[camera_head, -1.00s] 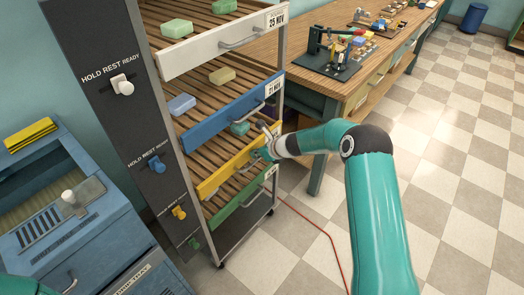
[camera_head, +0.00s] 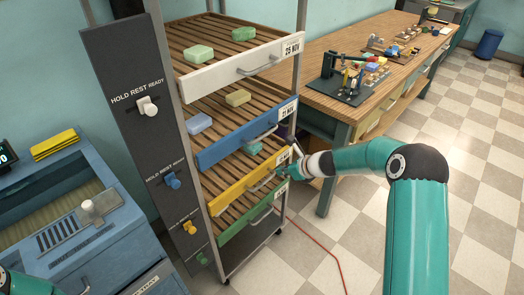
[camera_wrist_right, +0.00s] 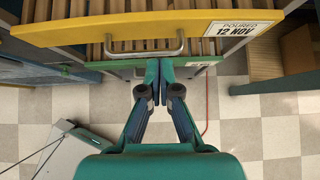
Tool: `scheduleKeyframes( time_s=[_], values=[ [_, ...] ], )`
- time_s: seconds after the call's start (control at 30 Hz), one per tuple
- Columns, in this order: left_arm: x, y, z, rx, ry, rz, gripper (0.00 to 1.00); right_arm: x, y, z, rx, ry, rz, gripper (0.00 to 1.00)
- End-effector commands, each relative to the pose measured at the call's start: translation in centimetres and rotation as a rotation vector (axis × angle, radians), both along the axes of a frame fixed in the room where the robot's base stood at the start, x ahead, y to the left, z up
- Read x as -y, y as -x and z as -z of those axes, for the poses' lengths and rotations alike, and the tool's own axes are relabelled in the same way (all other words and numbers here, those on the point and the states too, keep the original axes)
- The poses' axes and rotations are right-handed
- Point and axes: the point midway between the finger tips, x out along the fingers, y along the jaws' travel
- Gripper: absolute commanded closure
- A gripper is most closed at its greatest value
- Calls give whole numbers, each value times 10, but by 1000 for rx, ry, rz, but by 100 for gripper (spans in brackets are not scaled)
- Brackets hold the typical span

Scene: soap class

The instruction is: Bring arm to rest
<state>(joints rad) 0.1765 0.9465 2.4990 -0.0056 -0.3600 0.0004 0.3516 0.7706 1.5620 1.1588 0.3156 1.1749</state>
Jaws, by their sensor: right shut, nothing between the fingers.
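My right arm (camera_head: 408,180) reaches in from the right of the head view, bent at the elbow. Its gripper (camera_head: 287,170) is beside the front of the yellow drawer (camera_head: 228,195), small and partly hard to make out. In the right wrist view the gripper (camera_wrist_right: 166,72) is shut and empty. Its fingertips are below the yellow drawer's metal handle (camera_wrist_right: 145,50) and overlap the green drawer front (camera_wrist_right: 115,67) in the picture; I cannot tell whether they touch it. My left gripper is not in view.
The drawer rack also holds a white drawer (camera_head: 200,80) and a blue drawer (camera_head: 215,153). A wooden workbench (camera_head: 310,90) stands behind my right forearm. A blue machine (camera_head: 75,215) is at left. A red cable (camera_head: 325,248) crosses the open tiled floor.

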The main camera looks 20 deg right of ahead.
Motion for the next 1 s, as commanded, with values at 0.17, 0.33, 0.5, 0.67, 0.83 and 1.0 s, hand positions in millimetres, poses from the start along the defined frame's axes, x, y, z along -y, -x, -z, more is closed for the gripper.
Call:
scheduleKeyframes(
  time_s=[0.17,0.33,0.5,0.67,0.83,1.0],
  values=[
    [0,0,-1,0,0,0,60,-2,1,-2,1,0,-6,100],
    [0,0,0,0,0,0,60,-38,10,17,-42,-16,-64,100],
    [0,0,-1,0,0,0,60,-94,73,74,-179,42,-257,100],
    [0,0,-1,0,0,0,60,-135,173,132,-262,251,-654,100],
    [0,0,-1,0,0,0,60,-160,296,168,-153,519,-1315,100],
    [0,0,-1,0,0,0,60,-173,368,167,243,748,-1940,100]
  ],
)
